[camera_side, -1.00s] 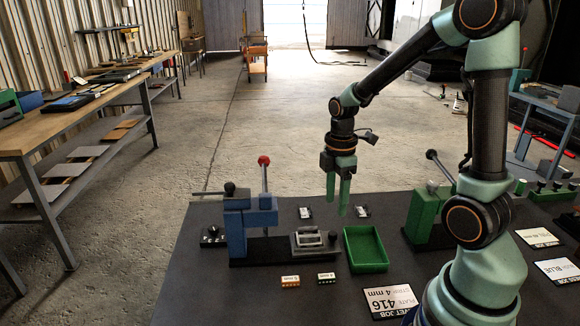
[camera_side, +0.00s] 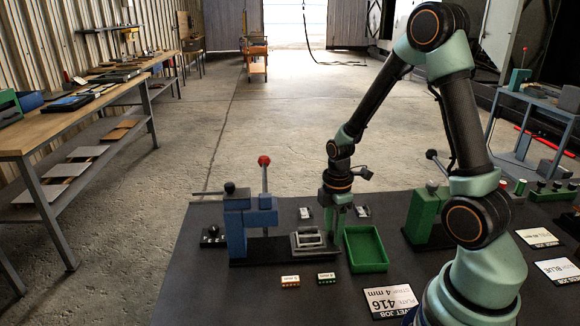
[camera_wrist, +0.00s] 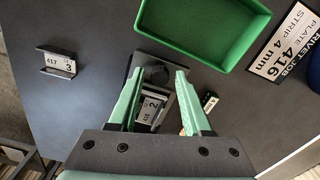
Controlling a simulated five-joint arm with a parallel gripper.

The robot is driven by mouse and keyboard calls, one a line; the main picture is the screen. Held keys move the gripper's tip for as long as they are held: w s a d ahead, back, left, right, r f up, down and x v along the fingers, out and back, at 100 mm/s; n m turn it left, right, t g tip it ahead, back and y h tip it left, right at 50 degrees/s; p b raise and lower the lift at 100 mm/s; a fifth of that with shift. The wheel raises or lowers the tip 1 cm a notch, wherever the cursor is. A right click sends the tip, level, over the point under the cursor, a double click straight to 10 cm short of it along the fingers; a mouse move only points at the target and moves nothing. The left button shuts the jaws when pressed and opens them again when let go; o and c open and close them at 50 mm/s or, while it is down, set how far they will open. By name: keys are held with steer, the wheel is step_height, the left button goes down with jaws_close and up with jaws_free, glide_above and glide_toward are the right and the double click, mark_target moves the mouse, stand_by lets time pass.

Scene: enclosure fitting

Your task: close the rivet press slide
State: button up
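The blue rivet press (camera_side: 248,228) stands on a black base, with a red-knobbed lever rising from it. Its grey slide (camera_side: 309,240) sits on the base to the right of the blue body, clear of it. My gripper (camera_side: 338,225) is low beside the slide's right end, fingers pointing down. In the wrist view my gripper (camera_wrist: 160,73) has its fingertips apart. I cannot tell whether the fingers touch the slide.
A green tray (camera_side: 348,257) stands close to the right of the slide. A green press (camera_side: 418,222) is farther right. Small labelled holders (camera_side: 305,213) lie behind the slide. Two small strips and a job card (camera_side: 393,302) lie in front.

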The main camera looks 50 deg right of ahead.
jaws_close()
stand_by(1.2)
